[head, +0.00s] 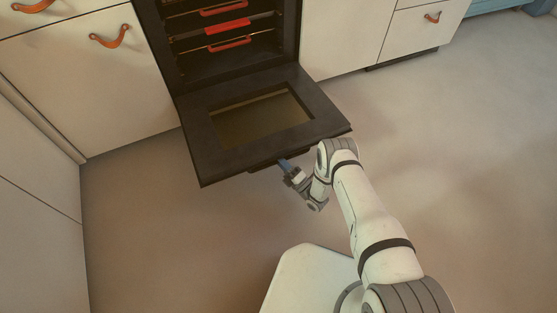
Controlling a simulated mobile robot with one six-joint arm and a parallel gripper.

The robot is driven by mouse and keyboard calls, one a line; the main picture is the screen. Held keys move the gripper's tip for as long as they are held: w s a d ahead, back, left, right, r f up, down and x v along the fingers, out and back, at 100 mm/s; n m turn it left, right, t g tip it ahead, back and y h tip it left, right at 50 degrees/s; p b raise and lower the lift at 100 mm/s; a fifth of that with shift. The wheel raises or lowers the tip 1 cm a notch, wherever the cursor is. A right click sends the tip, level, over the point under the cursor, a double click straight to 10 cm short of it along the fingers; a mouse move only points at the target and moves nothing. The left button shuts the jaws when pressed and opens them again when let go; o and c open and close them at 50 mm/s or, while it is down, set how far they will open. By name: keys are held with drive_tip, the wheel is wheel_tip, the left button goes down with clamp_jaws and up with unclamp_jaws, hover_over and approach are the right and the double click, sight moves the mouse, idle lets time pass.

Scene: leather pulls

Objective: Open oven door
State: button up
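The oven (222,62) is dark, with its interior and several red-edged racks in view. Its black oven door (200,128), with a glass panel (258,118), is folded down and out to near level. My gripper (285,165) is at the door's front edge, right of its middle, close to the handle (262,166), which shows only as a dark strip under that edge. The fingertips are small and partly hidden by the door edge, so I cannot tell whether they are closed on the handle.
Cream cabinets with orange leather pulls (110,38) stand left of the oven. More cream drawers (424,30) with a leather pull stand on the right. The floor (440,150) is clear at the right and at the front left.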

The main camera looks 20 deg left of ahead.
drive_tip(key=p+v, duration=0.4)
drive_tip(key=v, duration=0.3)
drive_tip(key=shift+d+f+p, duration=0.15)
drive_tip(key=shift+d+p, duration=0.1)
drive_tip(key=shift+p, duration=0.05)
drive_tip(key=shift+s, duration=0.15)
